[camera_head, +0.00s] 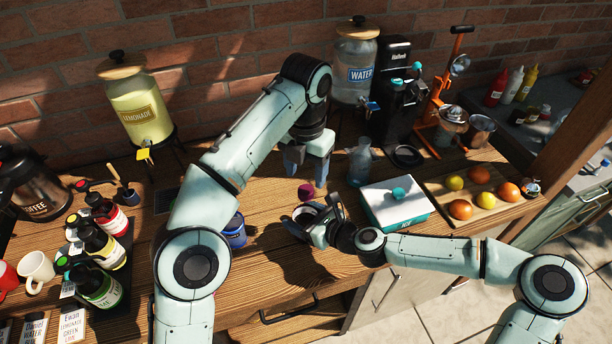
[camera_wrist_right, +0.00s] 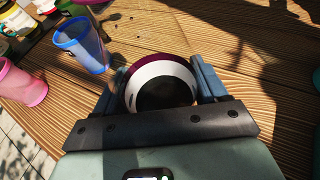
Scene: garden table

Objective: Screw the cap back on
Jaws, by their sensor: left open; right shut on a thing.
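My right gripper (camera_wrist_right: 165,95) is shut on a dark round thing (camera_wrist_right: 165,88) with a white band and a purple edge, probably the bottle; both fingers flank it in the right wrist view. In the head view it shows as a dark and white shape (camera_head: 304,214) at the right gripper (camera_head: 320,222), low over the table. A small purple piece, probably the cap (camera_head: 306,191), shows just behind it. My left gripper (camera_head: 306,170) is open above the purple piece, its fingers pointing down. Whether purple piece and bottle touch is unclear.
A glass carafe (camera_head: 360,162) and a white box with a teal knob (camera_head: 396,203) stand right of the grippers. A blue cup (camera_head: 235,232) stands left. Several labelled bottles (camera_head: 100,250) fill a rack farther left. A fruit board (camera_head: 484,205) lies right.

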